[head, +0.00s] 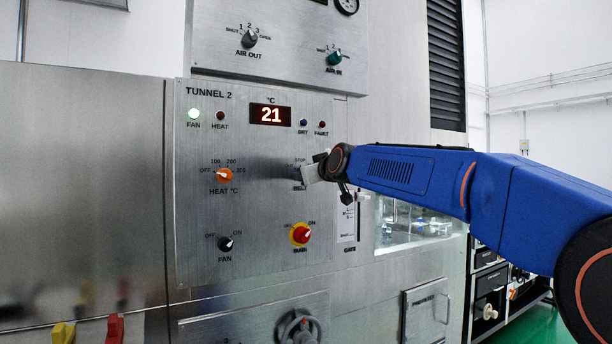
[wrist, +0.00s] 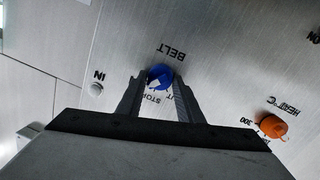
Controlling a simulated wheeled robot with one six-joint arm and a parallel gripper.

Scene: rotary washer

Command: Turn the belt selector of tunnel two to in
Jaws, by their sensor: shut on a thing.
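The tunnel two panel (head: 250,140) fills the middle of the head view. Its belt selector is a blue knob (wrist: 159,74) in the wrist view, under an upside-down BELT label. A white mark shows on the knob's lower left part, on the side of the STOP lettering. The fingers of my gripper (wrist: 157,92) stand on both sides of the knob and are shut on it. In the head view my gripper (head: 310,171) is at the panel and hides the knob. The fingers cover part of the selector's lettering.
The orange heat knob (head: 223,175) also shows in the wrist view (wrist: 272,126). A black fan knob (head: 225,244) and a red-yellow main switch (head: 300,234) sit lower. The gate slider (head: 358,205) is right of and below my gripper.

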